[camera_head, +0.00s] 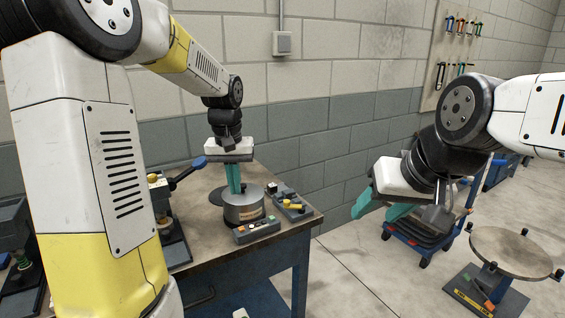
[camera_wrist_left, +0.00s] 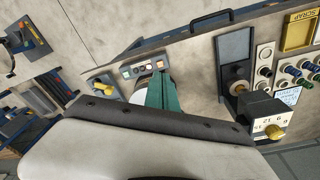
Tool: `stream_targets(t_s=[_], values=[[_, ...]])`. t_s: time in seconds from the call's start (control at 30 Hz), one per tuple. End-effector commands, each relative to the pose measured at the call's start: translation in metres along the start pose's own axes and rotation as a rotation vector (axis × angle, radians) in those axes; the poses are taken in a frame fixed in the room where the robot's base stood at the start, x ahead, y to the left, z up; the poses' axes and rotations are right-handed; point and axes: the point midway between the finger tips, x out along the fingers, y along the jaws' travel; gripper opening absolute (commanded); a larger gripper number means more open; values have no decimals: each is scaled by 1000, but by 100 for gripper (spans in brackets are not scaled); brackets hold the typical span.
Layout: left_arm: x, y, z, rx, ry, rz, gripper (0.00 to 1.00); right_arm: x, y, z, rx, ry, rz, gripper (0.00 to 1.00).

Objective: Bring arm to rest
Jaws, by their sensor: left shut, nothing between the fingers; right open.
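My left gripper (camera_head: 233,188) points straight down over the workbench (camera_head: 190,180). Its teal fingers are shut and empty, with the tips at the top of a round metal cylinder (camera_head: 243,208); I cannot tell whether they touch it. In the left wrist view the shut fingers (camera_wrist_left: 161,93) lie close together in front of the cylinder, mostly hiding it. My right gripper (camera_head: 380,209) is open and empty. It hangs in the air right of the bench, above the floor, with its teal fingers pointing down and left.
A blue cart (camera_head: 418,238) and a round stand (camera_head: 512,252) are on the floor at right.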

Motion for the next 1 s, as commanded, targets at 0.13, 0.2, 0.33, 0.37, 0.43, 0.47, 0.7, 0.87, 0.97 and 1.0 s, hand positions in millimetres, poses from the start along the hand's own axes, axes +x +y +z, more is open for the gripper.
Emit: stream_targets(t_s=[0.13, 0.2, 0.33, 0.37, 0.43, 0.47, 0.7, 0.87, 0.97, 1.0], values=[[-47, 2, 47, 25, 112, 31, 0, 0, 0, 0, 0, 0, 0, 50], [-62, 3, 69, 36, 160, 49, 0, 0, 0, 0, 0, 0, 0, 50], [-82, 5, 112, 55, 253, 85, 0, 0, 0, 0, 0, 0, 0, 50], [-85, 6, 122, 59, 275, 94, 0, 0, 0, 0, 0, 0, 0, 50], [-90, 7, 143, 68, 321, 114, 0, 0, 0, 0, 0, 0, 0, 50], [-91, 7, 151, 73, 340, 123, 0, 0, 0, 0, 0, 0, 0, 50], [-92, 11, 191, 91, 434, 170, 0, 0, 0, 0, 0, 0, 0, 50], [-91, 12, 196, 95, 448, 176, 0, 0, 0, 0, 0, 0, 0, 50], [-91, 12, 196, 95, 447, 176, 0, 0, 0, 0, 0, 0, 0, 50], [-91, 12, 196, 95, 447, 176, 0, 0, 0, 0, 0, 0, 0, 50]])
